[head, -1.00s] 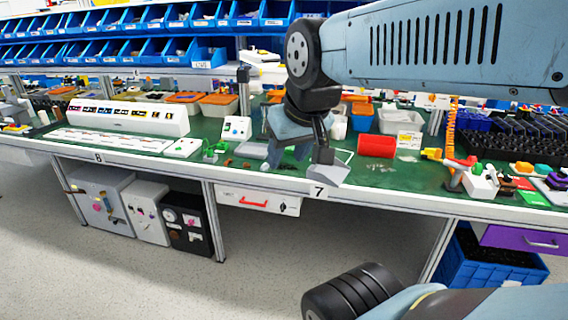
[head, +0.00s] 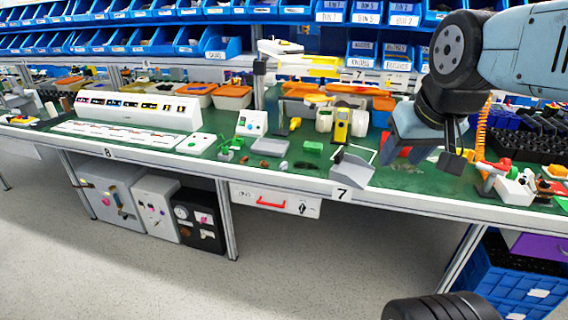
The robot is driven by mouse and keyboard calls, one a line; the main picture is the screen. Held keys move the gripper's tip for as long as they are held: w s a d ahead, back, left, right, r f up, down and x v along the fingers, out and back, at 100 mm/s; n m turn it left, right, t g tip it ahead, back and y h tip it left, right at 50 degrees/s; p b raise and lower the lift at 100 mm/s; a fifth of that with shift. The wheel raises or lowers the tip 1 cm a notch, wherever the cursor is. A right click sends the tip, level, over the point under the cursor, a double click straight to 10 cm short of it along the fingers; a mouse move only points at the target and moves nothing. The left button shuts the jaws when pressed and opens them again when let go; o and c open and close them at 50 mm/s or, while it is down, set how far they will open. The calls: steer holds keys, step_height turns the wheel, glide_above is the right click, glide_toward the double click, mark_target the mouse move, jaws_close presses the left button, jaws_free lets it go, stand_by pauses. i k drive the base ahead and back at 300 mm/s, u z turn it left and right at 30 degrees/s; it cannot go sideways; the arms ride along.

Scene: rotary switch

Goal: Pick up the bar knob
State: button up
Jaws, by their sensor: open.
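I cannot pick out the bar knob for certain at this size. Small loose pieces lie on the green bench top in the head view: a brown piece (head: 265,164), a small green box (head: 312,147) and a clear piece (head: 283,166). A white panel (head: 276,200) under the bench edge bears a red bar (head: 271,204) and a small dark knob-like shape (head: 303,208). My gripper (head: 424,152) is open and points down above the right part of the bench, apart from these pieces. It partly covers a red object (head: 397,145) behind it.
A grey scoop-like piece (head: 353,168) sits at the bench's front edge by label 7. A yellow device (head: 341,124) and a white box with a screen (head: 251,123) stand farther back. Blue bins (head: 220,45) line the back. A black tray (head: 525,140) is at right.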

mark_target(283, 166)
steer(key=z, duration=0.1)
steer(key=i, duration=1)
steer(key=u, duration=0.1)
